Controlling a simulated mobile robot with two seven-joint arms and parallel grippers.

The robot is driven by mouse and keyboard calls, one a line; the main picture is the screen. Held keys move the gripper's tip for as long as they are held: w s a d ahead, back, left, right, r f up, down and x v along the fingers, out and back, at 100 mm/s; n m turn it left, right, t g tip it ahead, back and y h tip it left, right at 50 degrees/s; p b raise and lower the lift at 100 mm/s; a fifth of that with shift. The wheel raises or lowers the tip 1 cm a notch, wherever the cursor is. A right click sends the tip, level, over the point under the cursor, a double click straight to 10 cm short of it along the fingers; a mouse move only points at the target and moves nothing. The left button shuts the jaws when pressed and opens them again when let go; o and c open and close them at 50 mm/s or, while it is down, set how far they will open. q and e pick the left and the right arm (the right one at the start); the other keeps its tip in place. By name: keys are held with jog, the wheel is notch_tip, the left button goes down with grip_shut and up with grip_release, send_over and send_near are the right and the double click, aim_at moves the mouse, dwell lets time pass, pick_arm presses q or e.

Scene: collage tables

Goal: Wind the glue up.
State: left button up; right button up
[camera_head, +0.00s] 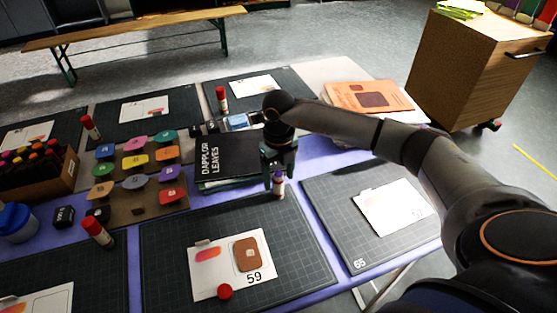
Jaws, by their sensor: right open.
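A glue stick (279,190) stands upright at the top right corner of the front middle cutting mat (165,240). Its upper end is purplish and carries no red cap. A red cap (225,291) lies at the lower edge of the white card (205,277) marked 59. My right gripper (279,176) points down over the glue stick, its fingers open at the stick's upper end. The fingers partly hide the top, so I cannot tell how far the glue sticks out or whether they touch it. My left gripper is not in view.
Other red-capped glue sticks stand at the left (97,232) and back (221,99). A dark book (240,155) lies behind the gripper. A stepped rack of coloured tiles (134,183) stands left of it. The right mat (350,240) holds only a card.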

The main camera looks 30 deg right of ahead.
aim_at(279, 187)
jog(key=shift+f, duration=2.4)
grip_shut()
